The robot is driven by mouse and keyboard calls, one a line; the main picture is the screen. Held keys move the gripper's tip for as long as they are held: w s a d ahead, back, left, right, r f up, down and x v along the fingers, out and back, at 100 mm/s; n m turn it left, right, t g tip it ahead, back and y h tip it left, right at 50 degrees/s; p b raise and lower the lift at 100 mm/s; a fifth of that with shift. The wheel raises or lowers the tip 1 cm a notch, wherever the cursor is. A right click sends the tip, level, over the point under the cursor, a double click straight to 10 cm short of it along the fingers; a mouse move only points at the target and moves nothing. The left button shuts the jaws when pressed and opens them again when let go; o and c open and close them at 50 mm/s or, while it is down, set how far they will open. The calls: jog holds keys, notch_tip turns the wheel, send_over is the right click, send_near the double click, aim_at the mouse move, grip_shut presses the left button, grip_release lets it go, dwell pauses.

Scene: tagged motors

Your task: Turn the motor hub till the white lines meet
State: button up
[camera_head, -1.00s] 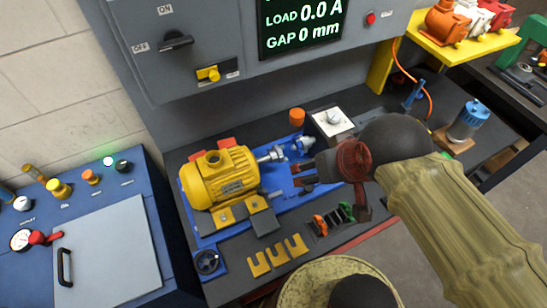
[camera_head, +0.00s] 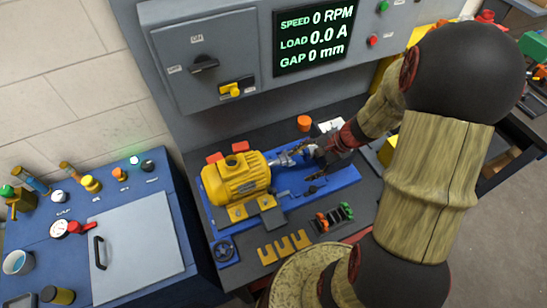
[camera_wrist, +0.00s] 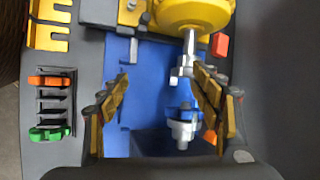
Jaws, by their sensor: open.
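The yellow motor (camera_head: 235,180) sits on a blue base plate (camera_head: 345,178), its shaft pointing right. The silver motor hub (camera_head: 284,159) is on that shaft; in the wrist view the hub (camera_wrist: 182,70) lies close to the right finger's tip. A second silver and blue hub (camera_wrist: 182,130) faces it across a gap, also nearer the right finger. My gripper (camera_head: 304,168) is open over the plate beside the hubs. In the wrist view my gripper (camera_wrist: 160,76) has its fingers wide apart with nothing clamped between them. I cannot make out the white lines.
The panel display (camera_head: 314,40) reads 0 RPM, 0.0 A and 0 mm. An orange knob-like piece (camera_head: 304,122) stands behind the hubs. Yellow slotted shims (camera_head: 285,248) and a rack of orange and green pieces (camera_head: 334,217) lie in front of the plate.

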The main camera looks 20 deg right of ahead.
aim_at(287, 158)
jog(key=shift+m+t+h, duration=0.3)
jog(key=shift+m+t, duration=0.3)
jog(key=shift+t, duration=0.1)
jog(key=w+f, duration=0.1)
jog(key=w, duration=0.1)
jog(key=w+a+f+b, duration=0.1)
jog(key=w+f, duration=0.1)
jog(key=w, duration=0.1)
jog(key=w+a+f, duration=0.1)
jog(key=w+f, duration=0.1)
jog(key=shift+w+a+f, duration=0.2)
jog(key=shift+w+f, duration=0.05)
jog(key=c, duration=0.3)
jog(key=c, duration=0.8)
jog(key=shift+c, duration=0.5)
jog(key=shift+r+g+p, duration=0.2)
jog(key=shift+g+p, duration=0.1)
jog(key=shift+p, duration=0.85)
